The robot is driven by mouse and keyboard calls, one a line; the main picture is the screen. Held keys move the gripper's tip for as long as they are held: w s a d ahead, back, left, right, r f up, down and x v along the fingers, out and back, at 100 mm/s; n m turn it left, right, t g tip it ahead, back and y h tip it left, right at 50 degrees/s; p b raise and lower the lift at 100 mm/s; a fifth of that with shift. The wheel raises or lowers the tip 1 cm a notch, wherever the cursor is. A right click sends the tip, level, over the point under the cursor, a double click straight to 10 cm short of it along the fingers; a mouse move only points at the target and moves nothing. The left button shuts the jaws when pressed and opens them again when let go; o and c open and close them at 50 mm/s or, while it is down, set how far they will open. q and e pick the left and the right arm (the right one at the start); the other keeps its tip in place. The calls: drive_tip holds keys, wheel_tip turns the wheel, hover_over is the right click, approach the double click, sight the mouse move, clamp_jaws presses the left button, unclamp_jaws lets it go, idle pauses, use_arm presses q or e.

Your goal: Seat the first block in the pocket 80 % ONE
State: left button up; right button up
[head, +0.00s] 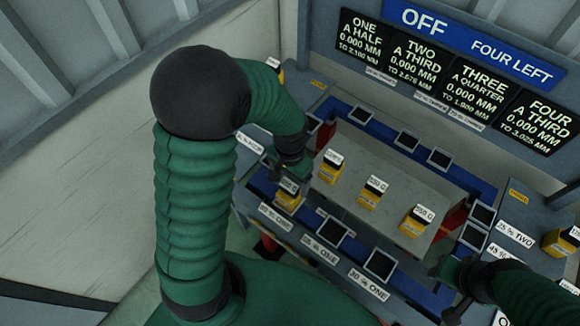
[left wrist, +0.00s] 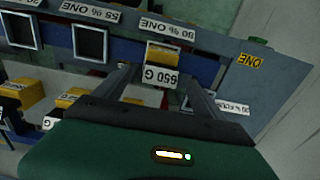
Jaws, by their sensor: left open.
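A yellow block with a dark top and a white 650 G label stands at the pocket marked 80 % ONE; the block (head: 288,199) shows below my left gripper, and it also shows in the left wrist view (left wrist: 163,55). The 80 % ONE label (left wrist: 167,29) is just beyond it. The block covers the pocket, so I cannot tell how deep it sits. My left gripper (head: 291,172) is open, its fingers either side of the block in the left wrist view (left wrist: 160,82). My right gripper (head: 447,290) is at the lower right; its jaw state is unclear.
More yellow blocks stand on the grey chassis deck (head: 405,180), such as a middle one (head: 369,198) and a right one (head: 416,222). Empty pockets marked 55 % ONE (head: 332,231) and 30 % ONE (head: 380,264) lie along the near edge. A sign (head: 425,22) reads OFF, FOUR LEFT.

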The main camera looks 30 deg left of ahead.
use_arm(q)
wheel_tip(320, 180, up, 7)
drive_tip(key=shift+r, duration=0.15)
drive_tip(key=shift+d, duration=0.1)
idle(0.3)
drive_tip(key=s+d+f+n+t, duration=0.1)
drive_tip(key=s+d+f+t, duration=0.1)
drive_tip(key=s+d, duration=0.2)
drive_tip(key=shift+f+t, duration=0.3)
drive_tip(key=shift+s, duration=0.2)
idle(0.6)
